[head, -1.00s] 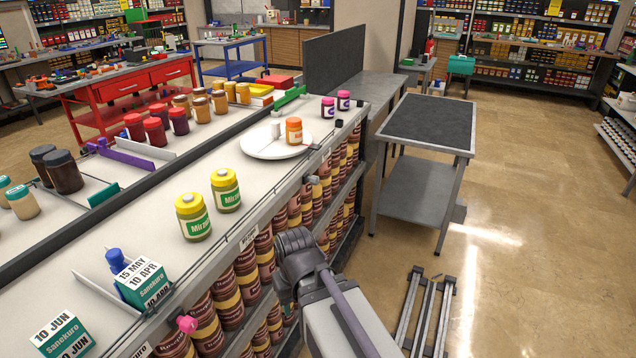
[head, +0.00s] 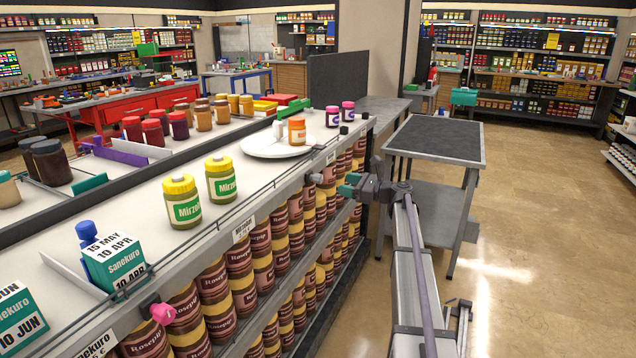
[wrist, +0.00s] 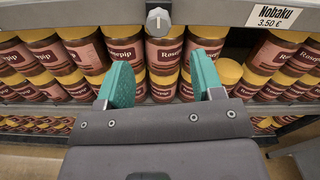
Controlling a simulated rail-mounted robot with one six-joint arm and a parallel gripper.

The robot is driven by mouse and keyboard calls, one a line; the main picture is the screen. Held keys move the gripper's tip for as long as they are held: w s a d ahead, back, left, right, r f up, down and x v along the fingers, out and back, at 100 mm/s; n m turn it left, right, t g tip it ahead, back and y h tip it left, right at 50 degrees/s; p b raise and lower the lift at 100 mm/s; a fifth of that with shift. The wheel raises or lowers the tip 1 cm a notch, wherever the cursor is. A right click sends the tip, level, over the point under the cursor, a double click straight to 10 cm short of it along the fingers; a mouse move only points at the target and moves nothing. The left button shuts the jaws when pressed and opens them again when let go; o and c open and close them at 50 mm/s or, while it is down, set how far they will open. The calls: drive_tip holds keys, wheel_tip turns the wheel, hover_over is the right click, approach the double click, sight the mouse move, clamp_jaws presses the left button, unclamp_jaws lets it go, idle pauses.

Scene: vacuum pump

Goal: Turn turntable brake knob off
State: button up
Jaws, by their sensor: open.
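The white round turntable (head: 258,150) is set in the shelf top, with an orange-capped jar (head: 297,131) on it. A grey knob (head: 315,178) sits on the shelf's front edge below the turntable. In the wrist view the grey knob (wrist: 158,22) faces me at the top centre, with a pale mark on it that looks about upright. My gripper (head: 346,186) is in front of the shelf, just right of the knob. In the wrist view my gripper (wrist: 162,78) is open and empty. Its teal fingers are apart from the knob, which shows above and between them.
Stacked brown Rosepip jars (wrist: 115,40) fill the shelf below the edge, close beyond my fingertips. A pink knob (head: 162,312) is on the same edge at the near left. A grey cart (head: 430,140) stands right of the shelf. The floor (head: 540,230) further right is clear.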

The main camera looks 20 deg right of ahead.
sight(322, 179)
drive_tip(key=x, duration=1)
drive_tip(key=shift+w+a, duration=0.25)
drive_tip(key=shift+a, duration=0.1)
drive_tip(key=c, duration=0.9)
